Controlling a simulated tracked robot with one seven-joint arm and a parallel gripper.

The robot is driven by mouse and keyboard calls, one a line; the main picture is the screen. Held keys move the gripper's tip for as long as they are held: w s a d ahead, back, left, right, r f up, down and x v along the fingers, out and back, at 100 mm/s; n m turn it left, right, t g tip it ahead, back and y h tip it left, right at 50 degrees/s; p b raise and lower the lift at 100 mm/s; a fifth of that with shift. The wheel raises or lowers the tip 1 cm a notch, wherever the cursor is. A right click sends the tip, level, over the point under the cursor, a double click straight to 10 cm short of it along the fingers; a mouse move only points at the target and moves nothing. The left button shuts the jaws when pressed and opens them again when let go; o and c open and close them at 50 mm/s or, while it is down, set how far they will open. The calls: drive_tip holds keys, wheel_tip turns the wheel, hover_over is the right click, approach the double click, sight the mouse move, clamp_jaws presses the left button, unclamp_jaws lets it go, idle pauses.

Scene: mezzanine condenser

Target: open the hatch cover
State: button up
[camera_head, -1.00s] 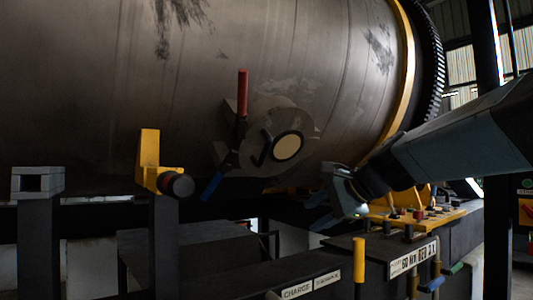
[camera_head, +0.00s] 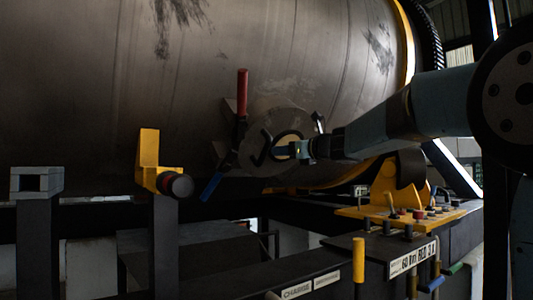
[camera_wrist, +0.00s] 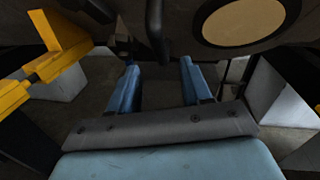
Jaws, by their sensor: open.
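The hatch cover (camera_head: 285,115) is a round grey plate on the side of the big drum. It bears a curved black handle (camera_head: 261,149) and a tan disc in a black ring, which shows in the wrist view (camera_wrist: 240,22). A red-gripped lever (camera_head: 242,95) and a blue-gripped lever (camera_head: 211,187) sit at its left edge. My gripper (camera_head: 280,152) is in front of the cover, just right of the handle, and hides part of the disc. In the wrist view its blue fingers (camera_wrist: 158,75) are apart and empty; the black handle (camera_wrist: 155,30) shows beyond, between their lines. Contact cannot be told.
A yellow bracket with a black knob (camera_head: 160,170) stands on a post left of the hatch. A grey block (camera_head: 37,181) tops another post. A control panel (camera_head: 405,218) with knobs and an upright yellow lever (camera_head: 359,260) are below right. The drum (camera_head: 80,90) fills the back.

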sight(266, 151)
drive_tip(key=x, duration=0.9)
drive_tip(key=shift+w+a+f, duration=0.1)
drive_tip(key=shift+w+a, duration=0.1)
drive_tip(key=shift+w, duration=0.05)
drive_tip(key=c, duration=0.9)
clamp_jaws()
drive_tip(key=shift+d, duration=0.2)
